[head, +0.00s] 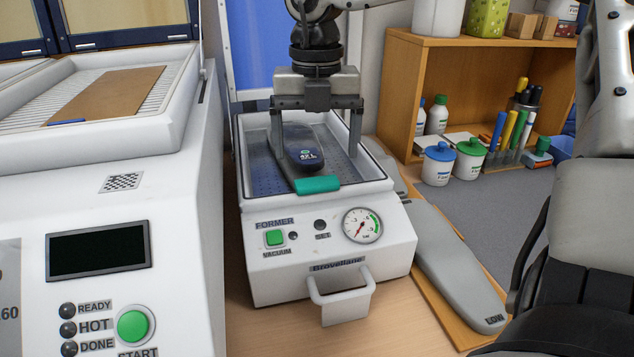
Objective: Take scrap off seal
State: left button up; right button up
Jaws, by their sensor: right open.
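A small teal strip (317,184), which looks like the scrap, lies at the front edge of the vacuum former's bed, across the dark seal line (358,182). The vacuum former (330,259) is a white box with a dark perforated bed. A dark foot form (301,150) marked XL stands on the bed, its near end just behind the teal strip. My right gripper (316,150) points down over the bed with its fingers wide apart, one on each side of the form. It is open and empty, behind the strip. My left gripper is not in view.
A white heating machine (165,235) with a brown sheet (107,95) stands close at left. A wooden shelf (390,95) with jars and markers is at back right. A grey board (450,268) lies right of the former. The wooden table in front is clear.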

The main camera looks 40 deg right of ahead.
aim_at(317, 181)
notch_tip(317, 181, down, 5)
jog(key=shift+s+f+p, duration=0.1)
jog(key=shift+f+p, duration=0.05)
jog(key=shift+p, duration=0.5)
jog(key=shift+c, duration=0.3)
jog(key=c, duration=1)
